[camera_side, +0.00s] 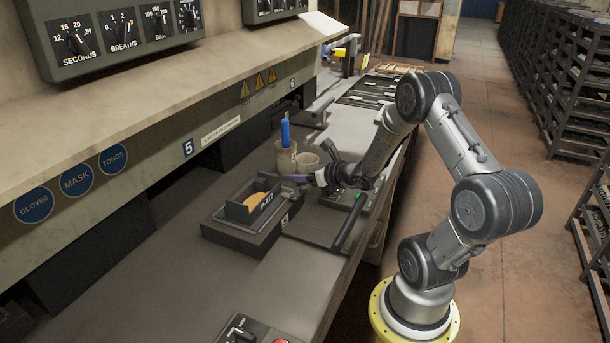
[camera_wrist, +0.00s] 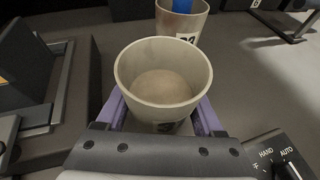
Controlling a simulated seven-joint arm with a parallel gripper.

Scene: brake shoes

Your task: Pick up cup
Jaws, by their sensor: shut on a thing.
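A beige cup (camera_wrist: 163,85) fills the middle of the wrist view, upright, with its open top towards the camera and a dark mark low on its near side. My gripper (camera_wrist: 160,112) has its purple fingers on both sides of this cup and is shut on it. In the side view my gripper (camera_side: 305,178) is at the cup (camera_side: 307,163), low over the bench. I cannot tell whether the cup's base touches the bench. A second cup (camera_wrist: 182,22) with a blue object in it stands just behind; it also shows in the side view (camera_side: 287,158).
A dark tray (camera_side: 253,207) with an orange piece stands to the left on a block. A control box (camera_wrist: 278,157) with a knob is at the lower right of the wrist view. The bench (camera_side: 200,275) is clear at the front left.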

